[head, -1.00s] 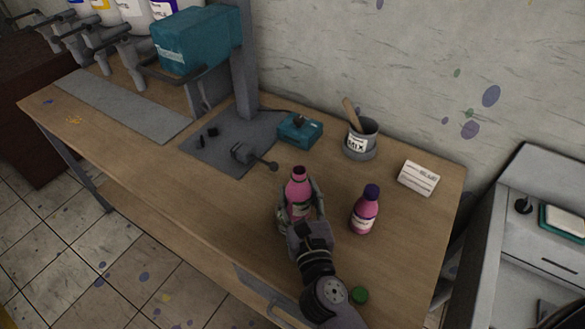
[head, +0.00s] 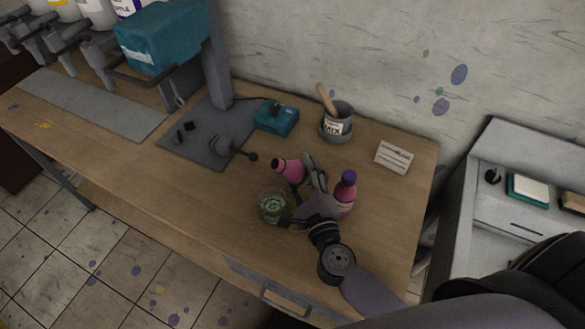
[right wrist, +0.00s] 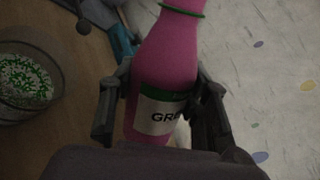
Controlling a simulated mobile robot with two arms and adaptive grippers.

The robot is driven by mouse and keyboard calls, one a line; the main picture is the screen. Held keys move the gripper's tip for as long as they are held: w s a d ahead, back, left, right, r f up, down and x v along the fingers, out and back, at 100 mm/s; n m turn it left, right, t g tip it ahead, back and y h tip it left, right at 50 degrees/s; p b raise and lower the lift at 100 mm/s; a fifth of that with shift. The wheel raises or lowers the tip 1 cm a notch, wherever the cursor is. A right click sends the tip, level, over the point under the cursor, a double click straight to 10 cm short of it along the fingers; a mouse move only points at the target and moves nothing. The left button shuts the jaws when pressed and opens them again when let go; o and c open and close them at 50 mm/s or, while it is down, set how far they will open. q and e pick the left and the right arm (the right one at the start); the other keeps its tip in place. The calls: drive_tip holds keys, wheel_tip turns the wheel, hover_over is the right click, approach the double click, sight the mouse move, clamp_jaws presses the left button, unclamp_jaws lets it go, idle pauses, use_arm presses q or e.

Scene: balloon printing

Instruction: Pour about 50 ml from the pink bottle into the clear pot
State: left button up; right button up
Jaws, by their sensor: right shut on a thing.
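My right gripper (head: 308,183) is shut on the pink bottle (head: 289,170). The bottle leans left in the head view, its dark, uncapped mouth pointing left, above and behind the clear pot (head: 272,206). In the right wrist view the pink bottle (right wrist: 172,60) sits between the fingers (right wrist: 165,92), with a green neck ring and a partly hidden label starting "GR". The clear pot (right wrist: 32,82) is apart at left there, with green and white contents. No stream shows. My left gripper is not in view.
A purple-capped pink bottle (head: 346,188) stands just right of my gripper. A mixing cup with a stick (head: 337,122), a white card (head: 393,157) and a teal box (head: 276,116) are farther back. The table's left front (head: 190,205) is clear.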

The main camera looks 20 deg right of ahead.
drive_tip(key=shift+n, duration=0.3)
drive_tip(key=shift+d+f+n+p, duration=0.35)
drive_tip(key=shift+n+p, duration=0.4)
drive_tip(key=shift+n, duration=0.25)
idle(0.4)
drive_tip(key=shift+d+f+n+p, duration=0.1)
drive_tip(key=shift+f+n+p, duration=0.15)
drive_tip(key=shift+n+p, duration=0.35)
drive_tip(key=shift+f+n, duration=0.25)
drive_tip(key=shift+n, duration=0.35)
idle(0.5)
drive_tip(key=shift+d+f+n, duration=0.1)
drive_tip(key=shift+f+n, duration=0.1)
drive_tip(key=shift+n, duration=0.1)
drive_tip(key=shift+f+n, duration=0.2)
drive_tip(key=shift+n, duration=0.2)
drive_tip(key=shift+f+n+p, duration=0.35)
drive_tip(key=shift+n+p, duration=0.15)
drive_tip(key=shift+n, duration=0.3)
idle(0.3)
